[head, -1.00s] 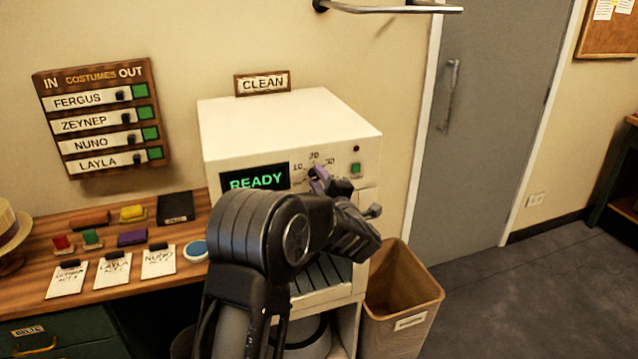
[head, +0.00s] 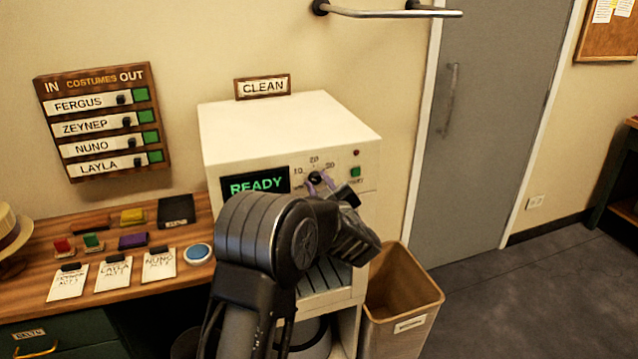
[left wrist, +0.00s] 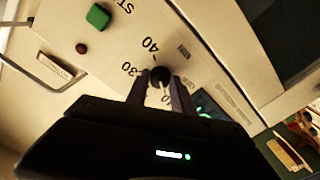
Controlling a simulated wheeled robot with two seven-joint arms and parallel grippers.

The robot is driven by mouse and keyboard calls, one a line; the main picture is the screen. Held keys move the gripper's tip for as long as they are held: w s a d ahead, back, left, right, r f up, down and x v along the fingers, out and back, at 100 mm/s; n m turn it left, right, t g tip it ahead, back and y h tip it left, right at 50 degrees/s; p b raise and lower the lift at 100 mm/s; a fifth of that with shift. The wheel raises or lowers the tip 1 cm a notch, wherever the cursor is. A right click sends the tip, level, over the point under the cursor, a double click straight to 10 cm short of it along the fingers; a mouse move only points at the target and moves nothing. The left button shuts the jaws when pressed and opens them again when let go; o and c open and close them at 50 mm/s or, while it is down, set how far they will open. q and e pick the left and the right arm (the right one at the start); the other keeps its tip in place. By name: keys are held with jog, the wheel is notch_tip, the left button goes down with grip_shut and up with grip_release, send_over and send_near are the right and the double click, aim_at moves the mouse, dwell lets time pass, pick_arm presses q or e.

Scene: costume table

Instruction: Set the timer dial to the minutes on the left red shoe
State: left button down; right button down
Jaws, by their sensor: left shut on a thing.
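The timer dial (head: 315,179) is a small black knob on the front of the white cleaning machine (head: 300,125). The marks 10, 20 and 30 show around it in the head view. In the left wrist view the dial (left wrist: 160,76) sits between the fingertips, with 30 and 40 printed beyond it. My left gripper (head: 321,182) is shut on the dial, one purple-grey finger on each side; its fingers also show in the left wrist view (left wrist: 160,88). I cannot read the dial's pointer clearly. No red shoe and no right gripper are in view.
The machine's display (head: 256,184) reads READY. A green button (head: 355,171) and a dark red lamp (head: 356,153) are right of the dial. A wooden table (head: 30,262) with cards and small coloured blocks is at left. A bin (head: 408,310) stands at right.

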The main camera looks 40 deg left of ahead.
pick_arm(q)
jog(key=shift+f, duration=0.1)
dwell(0.3)
jog(key=c, duration=1.1)
grip_release()
jog(key=shift+s+d+b, duration=0.3)
jog(key=shift+s+d, duration=0.05)
jog(key=shift+d, duration=0.25)
jog(key=b+v, duration=0.1)
jog(key=v, duration=0.5)
jog(key=shift+s+b, duration=0.2)
jog(key=shift+b, duration=0.15)
jog(key=shift+d, duration=0.15)
